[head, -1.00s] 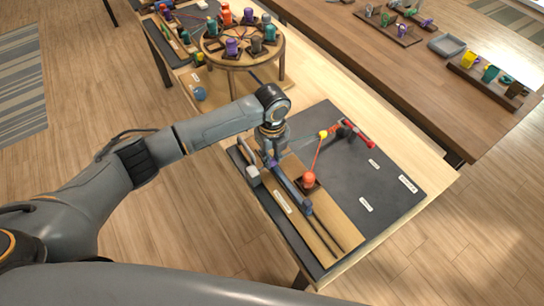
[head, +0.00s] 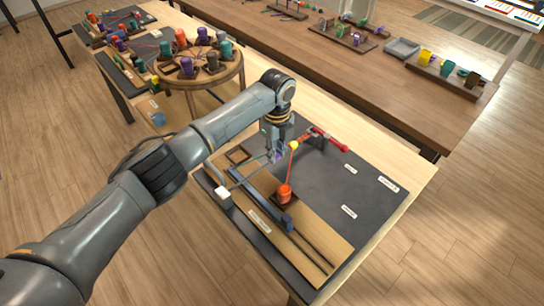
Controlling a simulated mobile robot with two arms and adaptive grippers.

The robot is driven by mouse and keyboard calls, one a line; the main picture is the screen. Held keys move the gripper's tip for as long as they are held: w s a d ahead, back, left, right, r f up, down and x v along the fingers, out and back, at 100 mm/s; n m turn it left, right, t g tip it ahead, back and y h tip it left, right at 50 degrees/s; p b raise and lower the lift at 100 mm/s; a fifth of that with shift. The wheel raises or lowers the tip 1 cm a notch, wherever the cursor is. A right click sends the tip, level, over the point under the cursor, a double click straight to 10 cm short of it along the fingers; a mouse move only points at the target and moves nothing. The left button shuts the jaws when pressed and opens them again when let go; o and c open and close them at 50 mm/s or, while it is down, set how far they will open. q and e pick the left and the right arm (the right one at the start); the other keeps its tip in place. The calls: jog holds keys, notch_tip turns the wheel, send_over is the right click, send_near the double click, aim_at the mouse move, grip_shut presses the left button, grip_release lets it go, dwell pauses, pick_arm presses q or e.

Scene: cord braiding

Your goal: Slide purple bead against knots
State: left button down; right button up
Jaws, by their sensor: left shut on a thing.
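My left gripper (head: 276,152) points down over the dark work mat (head: 330,205). It is shut on a small purple thing, which seems to be the purple bead (head: 278,157); the fingers hide much of it. A yellow bead (head: 293,146) is just right of the gripper, with a small gap in the picture. A red cord (head: 290,168) runs from the yellow bead down to an orange spool (head: 285,192) on a dark square base. The knots are too small to make out. My right gripper is not in view.
A round stand (head: 200,77) with several spools is behind left. The mat's right side is mostly clear.

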pick_arm(q)
jog(key=c, duration=1.2)
grip_release()
jog(key=shift+r, duration=0.1)
notch_tip(320, 180, up, 12)
jog(key=shift+f, duration=0.1)
jog(key=shift+c, duration=0.4)
